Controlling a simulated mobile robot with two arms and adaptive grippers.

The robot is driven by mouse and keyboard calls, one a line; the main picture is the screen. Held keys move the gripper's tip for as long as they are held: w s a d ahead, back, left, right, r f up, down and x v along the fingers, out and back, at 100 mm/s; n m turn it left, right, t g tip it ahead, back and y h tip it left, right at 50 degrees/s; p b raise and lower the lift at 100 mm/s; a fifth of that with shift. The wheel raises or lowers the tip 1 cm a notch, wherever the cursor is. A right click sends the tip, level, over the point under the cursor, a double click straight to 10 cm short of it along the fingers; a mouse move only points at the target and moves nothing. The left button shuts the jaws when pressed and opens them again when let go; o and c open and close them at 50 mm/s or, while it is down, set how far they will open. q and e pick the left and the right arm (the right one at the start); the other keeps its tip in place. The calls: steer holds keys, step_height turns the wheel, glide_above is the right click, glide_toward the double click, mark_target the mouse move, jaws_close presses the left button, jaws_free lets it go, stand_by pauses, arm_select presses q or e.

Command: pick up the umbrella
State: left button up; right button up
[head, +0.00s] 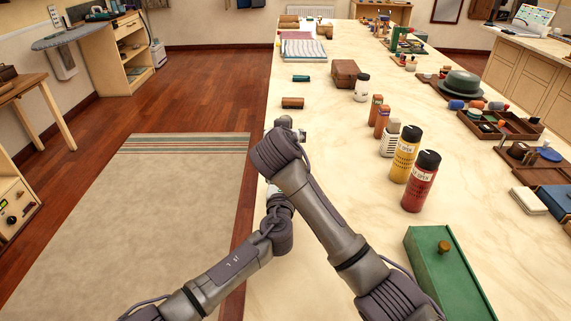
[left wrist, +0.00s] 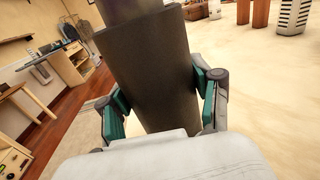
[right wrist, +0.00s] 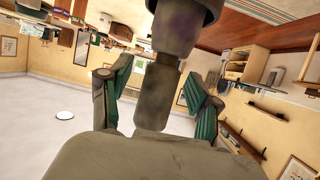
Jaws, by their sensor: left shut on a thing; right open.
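My left gripper (left wrist: 162,90) is shut on a thick dark grey-brown cylinder, which looks like the folded umbrella (left wrist: 150,62). Its upper end is paler, and a green-padded finger lies on each side. In the right wrist view, a narrow grey-brown cylinder (right wrist: 154,98) below a wider purple-grey part stands between the fingers of my right gripper (right wrist: 158,77). The fingers are open and look apart from it. I cannot tell whether this is the umbrella's other end. In the head view my right arm crosses over my left, hiding the left gripper and the held thing.
A rug (head: 150,220) lies on the left floor.

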jaws_close()
stand_by(0.4)
step_height(320, 180, up, 18)
stand_by(0.4)
arm_select(q)
steer(key=o, duration=1.3)
steer(key=shift+c, duration=0.2)
